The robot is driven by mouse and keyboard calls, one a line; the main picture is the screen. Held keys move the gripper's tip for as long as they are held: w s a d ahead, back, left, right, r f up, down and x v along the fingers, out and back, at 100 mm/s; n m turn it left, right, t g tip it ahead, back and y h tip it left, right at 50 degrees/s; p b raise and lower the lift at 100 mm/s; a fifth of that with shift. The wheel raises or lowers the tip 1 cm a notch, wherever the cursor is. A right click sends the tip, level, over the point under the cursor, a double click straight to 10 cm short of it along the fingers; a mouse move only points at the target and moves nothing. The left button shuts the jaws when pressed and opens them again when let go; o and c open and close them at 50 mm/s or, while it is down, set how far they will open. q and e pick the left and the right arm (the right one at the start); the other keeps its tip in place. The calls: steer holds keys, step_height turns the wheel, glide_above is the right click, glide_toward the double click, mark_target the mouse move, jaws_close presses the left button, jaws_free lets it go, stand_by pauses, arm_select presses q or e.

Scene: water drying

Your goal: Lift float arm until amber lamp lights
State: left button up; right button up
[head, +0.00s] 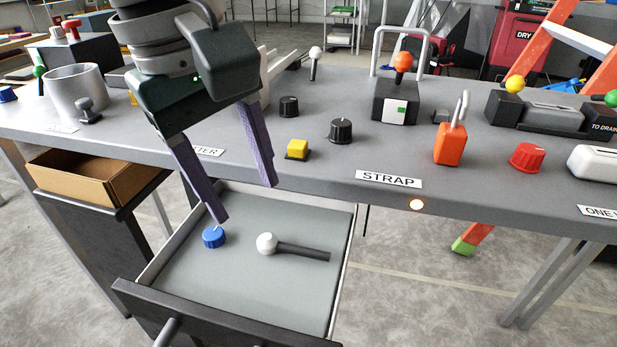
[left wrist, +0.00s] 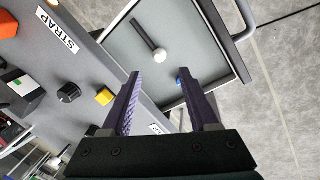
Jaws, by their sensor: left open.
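My left gripper (head: 243,201) is open and empty, its two purple fingers pointing down over the open drawer's back left part. It also shows open in the left wrist view (left wrist: 159,74). A dark rod with a white ball end (head: 300,251) lies in the drawer, right of the fingers and apart from them; it also shows in the left wrist view (left wrist: 150,40). It may be the float arm, but I cannot tell. My right gripper is not in view.
The grey drawer (head: 215,285) stands open below the table edge, with a blue cap (head: 213,237) in it near one fingertip. A yellow block (head: 298,149), dark knobs (head: 340,130) and an orange padlock (head: 449,145) stand on the table (head: 300,180). An open cardboard box (head: 95,178) is at left.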

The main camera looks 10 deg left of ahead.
mark_target(265, 238)
arm_select(q)
steer(key=f+b, duration=0.1)
steer(key=f, duration=0.1)
steer(key=w+f+b, duration=0.1)
steer(key=f, duration=0.2)
steer(key=d+f+b, duration=0.1)
steer(key=f, duration=0.2)
steer(key=shift+w+f, duration=0.15)
steer(key=shift+f, duration=0.1)
jaws_close()
stand_by(1.0)
